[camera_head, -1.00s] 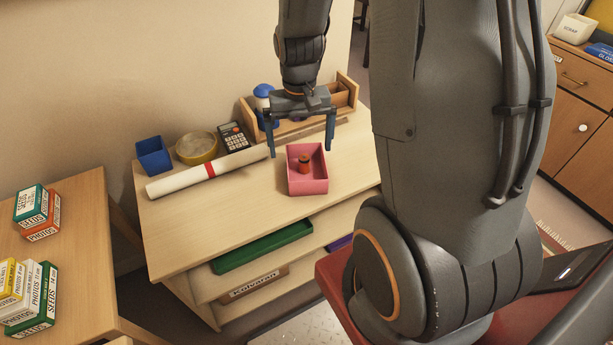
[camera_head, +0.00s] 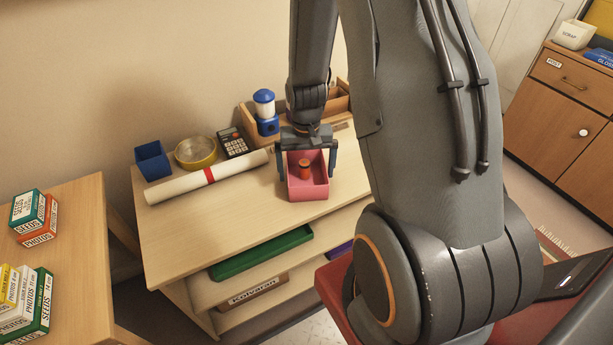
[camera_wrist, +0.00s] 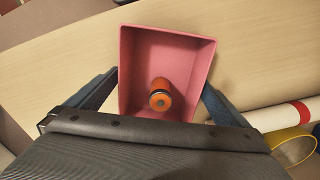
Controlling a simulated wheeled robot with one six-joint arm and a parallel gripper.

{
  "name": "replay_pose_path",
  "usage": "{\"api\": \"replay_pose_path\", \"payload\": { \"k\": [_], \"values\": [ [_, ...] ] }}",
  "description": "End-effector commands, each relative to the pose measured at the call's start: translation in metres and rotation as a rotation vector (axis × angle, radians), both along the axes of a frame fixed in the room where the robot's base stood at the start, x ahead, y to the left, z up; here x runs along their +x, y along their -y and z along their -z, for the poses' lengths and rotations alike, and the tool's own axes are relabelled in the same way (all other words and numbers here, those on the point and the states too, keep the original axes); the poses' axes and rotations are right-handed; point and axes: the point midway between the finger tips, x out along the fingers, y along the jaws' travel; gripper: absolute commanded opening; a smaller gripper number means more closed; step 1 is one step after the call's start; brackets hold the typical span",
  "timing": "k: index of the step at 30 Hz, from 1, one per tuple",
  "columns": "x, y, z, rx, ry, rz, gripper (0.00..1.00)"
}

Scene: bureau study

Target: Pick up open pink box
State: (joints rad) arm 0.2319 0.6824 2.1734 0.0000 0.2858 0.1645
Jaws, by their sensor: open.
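The open pink box (camera_head: 308,190) sits on the light wooden desk top, with a small orange cylinder with a dark band (camera_head: 305,169) inside it. My gripper (camera_head: 307,176) is open, pointing down over the box, with one finger at its left side and one at its right. In the wrist view the pink box (camera_wrist: 136,60) lies between the spread fingers of my gripper (camera_wrist: 160,92), and the orange cylinder (camera_wrist: 160,95) stands in it near the gripper side. Whether the fingers touch the box walls is not clear.
A white paper roll with a red band (camera_head: 185,185) lies left of the box. A wooden organiser (camera_head: 246,116) is behind my gripper. The desk's front left is clear.

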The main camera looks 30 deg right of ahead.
Motion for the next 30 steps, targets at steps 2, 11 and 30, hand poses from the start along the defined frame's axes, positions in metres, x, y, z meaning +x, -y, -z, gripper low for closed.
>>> {"api": "replay_pose_path", "payload": {
  "k": [2, 11, 30],
  "values": [
    [0.000, 0.000, 0.001, 0.000, 0.000, 0.000, 1.00],
    [0.000, 0.000, 0.001, 0.000, 0.000, 0.000, 0.76],
    [0.001, 0.000, -0.026, -0.001, 0.003, -0.001, 0.62]
  ]
}}
